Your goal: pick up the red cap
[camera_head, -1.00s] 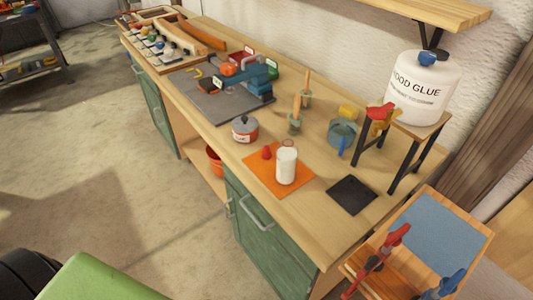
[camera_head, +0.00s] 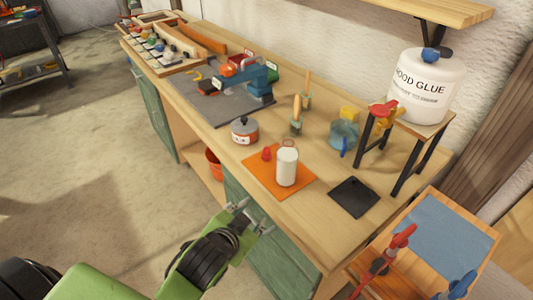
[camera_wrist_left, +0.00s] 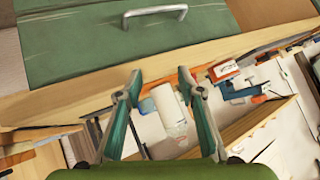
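The red cap (camera_head: 266,154) is a small red piece standing on the orange mat (camera_head: 262,180) on the workbench. It is just left of the white bottle (camera_head: 287,164), which stands on the same mat. My left gripper (camera_head: 252,217) is in front of the bench's front edge, by the green cabinet front, apart from the cap. In the left wrist view my left gripper (camera_wrist_left: 160,80) has its two fingers spread with nothing held between them. I cannot make out the cap in that view. My right gripper is in neither view.
A grey-and-red pot (camera_head: 244,131) stands left of the mat, and a black square pad (camera_head: 353,197) lies to its right. A blue-grey mug (camera_head: 343,134) and wooden-handled tools (camera_head: 298,117) stand behind. A small stand bears the glue jug (camera_head: 425,85).

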